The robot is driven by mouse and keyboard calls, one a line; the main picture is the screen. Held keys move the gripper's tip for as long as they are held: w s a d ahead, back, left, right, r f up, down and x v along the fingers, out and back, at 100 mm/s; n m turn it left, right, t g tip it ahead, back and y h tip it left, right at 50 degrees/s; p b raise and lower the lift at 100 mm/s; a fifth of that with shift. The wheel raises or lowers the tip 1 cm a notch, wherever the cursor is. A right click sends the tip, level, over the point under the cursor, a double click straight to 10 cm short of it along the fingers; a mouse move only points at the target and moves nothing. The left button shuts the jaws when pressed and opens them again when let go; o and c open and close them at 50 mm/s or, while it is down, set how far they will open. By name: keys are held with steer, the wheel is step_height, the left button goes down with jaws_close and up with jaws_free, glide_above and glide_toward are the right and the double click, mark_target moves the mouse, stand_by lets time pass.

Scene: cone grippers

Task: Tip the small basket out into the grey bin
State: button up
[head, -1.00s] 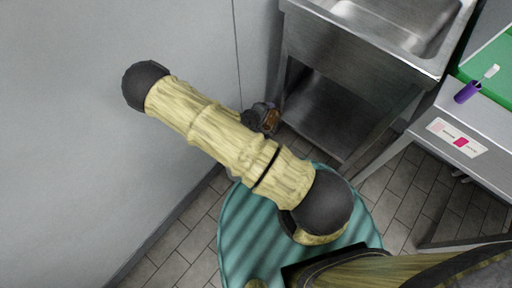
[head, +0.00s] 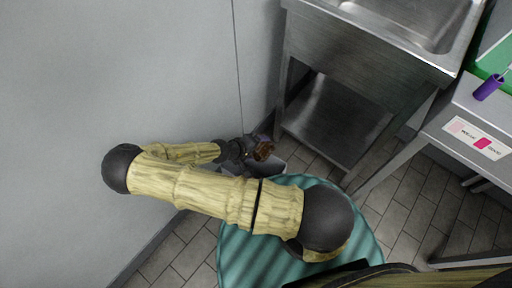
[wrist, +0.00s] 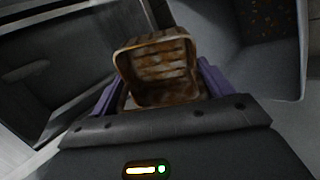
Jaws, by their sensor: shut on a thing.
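The small basket (wrist: 158,68) is brown and slatted. In the wrist view it is tilted, with its open mouth toward the camera, and no separate contents are clear inside. My gripper (wrist: 160,92) is shut on it, a purple finger on each side. In the head view the basket (head: 264,151) is small and dark at the end of my gripper (head: 254,147), between the wall and the sink stand. A pale grey surface just below it looks like the grey bin (head: 278,167), mostly hidden. The wrist view shows grey bin-like walls (wrist: 270,72) at right, with orange specks on a dark patch.
A steel sink stand (head: 365,75) with a low shelf is right of the basket. A steel table (head: 455,112) with a purple cup (head: 488,88) stands farther right. A grey wall (head: 60,70) borders the left. A tiled floor (head: 405,200) shows between.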

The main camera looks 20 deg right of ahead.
steer(key=shift+d+r+p, duration=0.15)
steer(key=shift+d+p, duration=0.05)
steer(key=shift+p, duration=0.1)
steer(key=shift+r+y, duration=0.1)
steer(key=shift+y, duration=0.2)
steer(key=shift+w+r+y+p, duration=0.15)
steer(key=shift+y+p, duration=0.15)
steer(key=shift+p, duration=0.2)
steer(key=shift+d+g, duration=0.15)
steer(key=shift+g, duration=0.15)
steer(key=shift+w+d+r+y, duration=0.1)
steer(key=shift+d+r+y, duration=0.05)
steer(key=shift+y, duration=0.35)
steer(key=shift+w+d+r+g+y+b, duration=0.15)
steer(key=shift+d+r+g+y+b, duration=0.2)
steer(key=shift+y+b, duration=0.4)
steer(key=shift+w+d+r+g+y+b, duration=0.1)
steer(key=shift+d+r+g+y+b, duration=0.35)
steer(key=shift+y, duration=0.5)
steer(key=shift+w+d+r+g+y, duration=0.1)
steer(key=shift+d+r+g+y, duration=0.15)
steer(key=shift+y, duration=0.45)
steer(key=shift+w+d+r+g+y, duration=0.1)
steer(key=shift+d+g+y, duration=0.15)
steer(key=shift+y, duration=0.45)
